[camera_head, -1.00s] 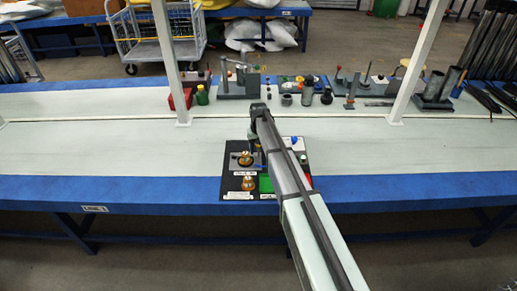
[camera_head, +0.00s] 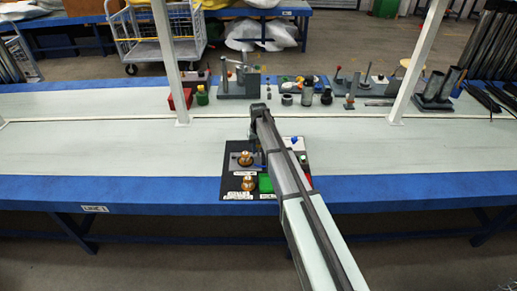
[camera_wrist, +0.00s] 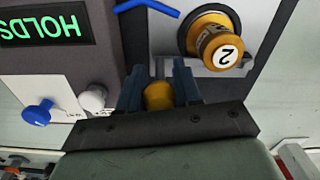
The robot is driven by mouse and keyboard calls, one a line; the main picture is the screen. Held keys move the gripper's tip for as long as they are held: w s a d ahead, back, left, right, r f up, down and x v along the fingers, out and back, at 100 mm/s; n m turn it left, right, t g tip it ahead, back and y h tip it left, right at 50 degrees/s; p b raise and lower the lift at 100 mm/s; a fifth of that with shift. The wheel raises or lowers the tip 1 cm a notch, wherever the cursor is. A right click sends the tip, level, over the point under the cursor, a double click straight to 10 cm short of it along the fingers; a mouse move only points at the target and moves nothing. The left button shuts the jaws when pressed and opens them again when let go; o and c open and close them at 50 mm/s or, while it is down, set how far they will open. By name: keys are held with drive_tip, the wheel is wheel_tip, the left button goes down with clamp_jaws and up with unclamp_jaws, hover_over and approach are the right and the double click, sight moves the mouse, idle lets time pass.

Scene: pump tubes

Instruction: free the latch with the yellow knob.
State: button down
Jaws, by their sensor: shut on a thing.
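The yellow knob (camera_wrist: 158,96) shows in the wrist view between the two fingers of my gripper (camera_wrist: 158,88). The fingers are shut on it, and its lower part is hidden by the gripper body. The latch under it cannot be made out. In the head view my gripper (camera_head: 255,143) is over the dark panel (camera_head: 232,172), and my arm hides the yellow knob. A larger amber knob (camera_wrist: 214,42) marked 2 sits right of the fingers in the wrist view, apart from them.
A grey box with a green-lettered display (camera_wrist: 42,30) reading HOLDS stands left of the fingers. Blue (camera_wrist: 38,113) and white (camera_wrist: 93,97) knobs are nearby. Brass knobs (camera_head: 246,158) and a green block (camera_head: 265,183) sit on the panel. The bench left of it is clear.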

drive_tip(key=shift+w, duration=0.15)
drive_tip(key=shift+w+a+n, duration=0.15)
drive_tip(key=shift+w+n, duration=1.05)
drive_tip(key=w+a+n, duration=0.1)
drive_tip(key=n, duration=0.1)
drive_tip(key=w+a+n, duration=0.1)
drive_tip(key=w+n, duration=0.1)
drive_tip(key=w+a+n, duration=0.1)
drive_tip(key=w+n, duration=0.1)
drive_tip(key=shift+w, duration=0.2)
drive_tip(key=shift+w+a+n, duration=0.5)
drive_tip(key=shift+a+n, duration=0.15)
drive_tip(key=shift+n, duration=0.3)
drive_tip(key=shift+w+a+n, duration=0.45)
drive_tip(key=shift+a+n, duration=0.15)
drive_tip(key=shift+n, duration=0.35)
drive_tip(key=c, duration=0.8)
unclamp_jaws()
drive_tip(key=shift+r, duration=0.15)
wheel_tip(320, 180, up, 14)
drive_tip(key=shift+f, duration=0.2)
